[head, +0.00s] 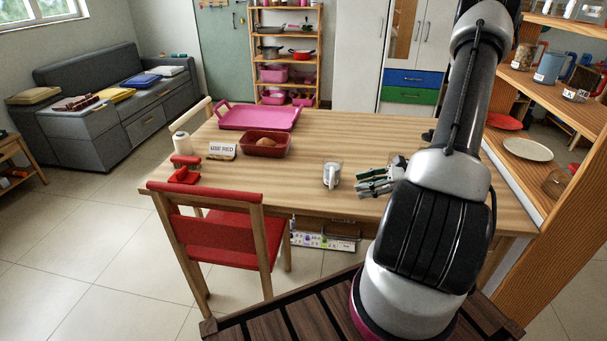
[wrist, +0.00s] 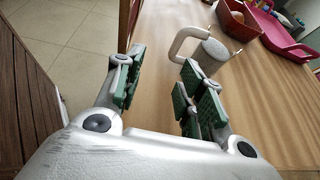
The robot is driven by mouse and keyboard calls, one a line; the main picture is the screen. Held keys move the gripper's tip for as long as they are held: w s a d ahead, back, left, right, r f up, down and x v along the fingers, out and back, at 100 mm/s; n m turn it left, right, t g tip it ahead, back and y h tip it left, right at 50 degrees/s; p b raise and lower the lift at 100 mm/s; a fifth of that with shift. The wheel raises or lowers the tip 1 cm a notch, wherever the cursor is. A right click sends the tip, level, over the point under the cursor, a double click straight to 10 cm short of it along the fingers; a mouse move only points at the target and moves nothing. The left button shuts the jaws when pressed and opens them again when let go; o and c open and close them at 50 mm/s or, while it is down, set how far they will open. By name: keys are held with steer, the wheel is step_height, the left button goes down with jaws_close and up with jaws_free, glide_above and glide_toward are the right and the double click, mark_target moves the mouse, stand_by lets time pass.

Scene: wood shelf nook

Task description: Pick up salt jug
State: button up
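The salt jug (head: 332,175) looks like a small pale grey jug standing upright on the wooden table, right of the middle. In the wrist view the jug (wrist: 212,54) is ahead of the fingers, with a grey speckled top and a white handle pointing left. My gripper (head: 367,185) is low over the table, just right of the jug in the head view. In the wrist view my gripper (wrist: 160,82) has its green-padded fingers apart with nothing between them. The jug's lower part is partly hidden behind the right finger there.
A dark red bin (head: 265,145) with a brown item and a pink tray (head: 258,117) sit farther back. A "USE RED" sign (head: 222,151) and red items (head: 185,172) are at left. A red chair (head: 217,225) stands at the front edge. Shelves (head: 560,110) border the right.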

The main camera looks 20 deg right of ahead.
mark_target(332, 176)
steer(key=shift+w+a+r+m+t, duration=0.15)
steer(key=shift+w+r+m+t, duration=0.1)
steer(key=shift+w, duration=0.35)
steer(key=shift+w+a+r+m+t, duration=0.1)
steer(key=shift+w+r+m+t, duration=0.15)
steer(key=shift+w, duration=0.3)
steer(key=x, duration=0.7)
steer(key=shift+w+f, duration=0.15)
steer(key=shift+f, duration=0.25)
steer(key=shift+c, duration=0.3)
jaws_close()
